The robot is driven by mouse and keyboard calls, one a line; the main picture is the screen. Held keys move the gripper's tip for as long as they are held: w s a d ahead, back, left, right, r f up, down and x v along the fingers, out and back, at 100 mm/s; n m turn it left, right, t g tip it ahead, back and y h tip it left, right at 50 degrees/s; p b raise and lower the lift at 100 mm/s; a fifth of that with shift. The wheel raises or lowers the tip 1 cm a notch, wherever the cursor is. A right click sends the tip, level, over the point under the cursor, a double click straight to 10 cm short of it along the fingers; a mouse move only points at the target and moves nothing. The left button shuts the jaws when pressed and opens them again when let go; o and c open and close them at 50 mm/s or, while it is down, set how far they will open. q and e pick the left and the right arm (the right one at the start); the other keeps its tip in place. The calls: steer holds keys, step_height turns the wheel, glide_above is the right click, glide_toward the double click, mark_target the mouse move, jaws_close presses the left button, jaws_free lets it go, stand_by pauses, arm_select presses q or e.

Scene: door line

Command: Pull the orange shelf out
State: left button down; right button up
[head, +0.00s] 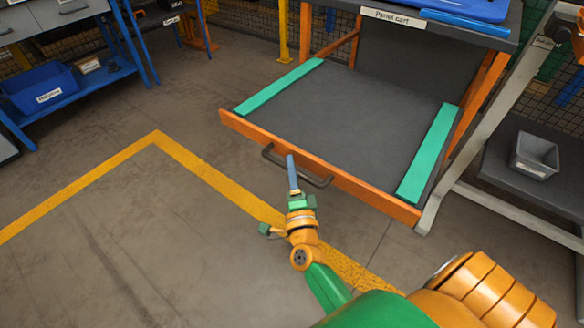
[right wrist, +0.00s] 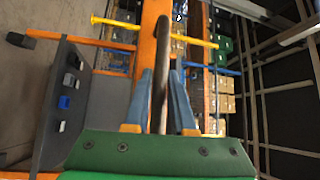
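The orange shelf (head: 340,178) has a grey deck, two green side strips and an orange front board. It sticks out well in front of the Panel cart's top. A dark bar handle (head: 319,183) is on its front board. My right gripper (head: 292,170) is at this handle, with its blue fingers across it. In the right wrist view the handle (right wrist: 160,100) runs between the two blue fingers (right wrist: 161,85), which look closed on it; the exact contact is hard to see. My left gripper is not in view.
The Panel cart (head: 393,15) carries blue items on top. A pale slanted frame with a grey bin (head: 535,155) stands close on the right. A blue rack with a blue bin (head: 40,88) is at the left. The floor before the shelf is clear, with a yellow line (head: 200,166).

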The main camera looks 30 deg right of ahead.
steer(key=shift+o, duration=1.4)
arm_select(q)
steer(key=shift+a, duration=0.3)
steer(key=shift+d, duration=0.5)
arm_select(e)
steer(key=v, duration=0.7)
